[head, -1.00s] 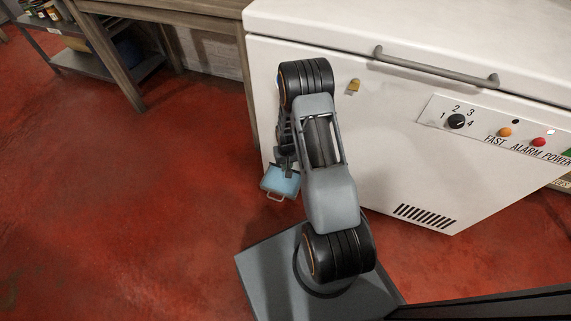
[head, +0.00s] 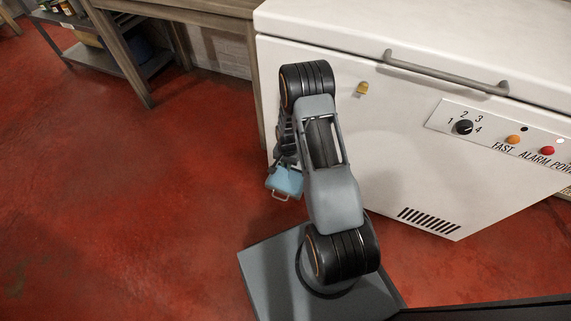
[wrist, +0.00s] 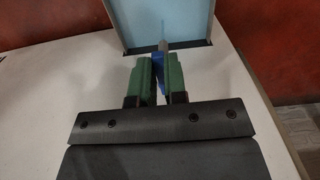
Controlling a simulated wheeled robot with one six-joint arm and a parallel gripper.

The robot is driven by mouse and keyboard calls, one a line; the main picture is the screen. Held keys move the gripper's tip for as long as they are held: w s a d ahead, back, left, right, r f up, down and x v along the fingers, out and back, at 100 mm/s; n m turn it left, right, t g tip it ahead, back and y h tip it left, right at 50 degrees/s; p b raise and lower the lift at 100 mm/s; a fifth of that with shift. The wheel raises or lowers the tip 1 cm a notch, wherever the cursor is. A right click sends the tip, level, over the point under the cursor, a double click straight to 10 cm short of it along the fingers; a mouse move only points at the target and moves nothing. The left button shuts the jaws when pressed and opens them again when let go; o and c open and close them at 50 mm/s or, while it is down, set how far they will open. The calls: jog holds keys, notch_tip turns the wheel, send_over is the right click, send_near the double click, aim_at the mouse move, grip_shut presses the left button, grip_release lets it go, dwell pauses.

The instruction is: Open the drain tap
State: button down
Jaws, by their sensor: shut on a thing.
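My gripper (wrist: 158,80) is shut on a small blue piece, which looks like the handle of the drain tap (wrist: 183,76). Only part of the blue piece shows between and beside the green fingers. A thin grey spout-like part (wrist: 163,42) stands out just beyond the fingertips, over a light blue tray (wrist: 121,22). In the head view the tray (head: 287,181) is by the lower left edge of the white chest freezer (head: 400,150). My arm hides the gripper's fingers and the tap there.
The freezer has a long lid handle (head: 445,75), a yellow padlock (head: 362,88) and a dial (head: 464,127) on its front. A wooden table (head: 140,85) and a low grey shelf (head: 110,68) stand at the back left. The red floor at left is clear.

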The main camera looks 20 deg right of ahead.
dwell(0.4)
jog(key=c, duration=1.2)
grip_release()
jog(key=shift+o, duration=0.2)
notch_tip(320, 180, up, 14)
jog(key=p, duration=0.5)
jog(key=shift+f, duration=0.1)
jog(key=s+a+r+n+t+p, duration=0.1)
jog(key=s+a+r+n+p, duration=0.15)
jog(key=r+p, duration=0.8)
jog(key=s+a+r+n+t+p, duration=0.1)
jog(key=s+a+r+n+p, duration=0.15)
jog(key=r, duration=1.55)
jog(key=s+a+r+n+p, duration=0.1)
jog(key=s+r+p, duration=0.3)
jog(key=r+p, duration=0.75)
jog(key=s+a+r+n+p, duration=0.1)
jog(key=s+r, duration=0.3)
jog(key=r, duration=0.4)
jog(key=s+a+r+n+t+p, duration=0.1)
jog(key=s+r+n+p, duration=0.1)
jog(key=r, duration=0.6)
jog(key=shift+s+a+t+p, duration=0.15)
jog(key=shift+s+t+p, duration=0.15)
jog(key=shift+s+p, duration=0.6)
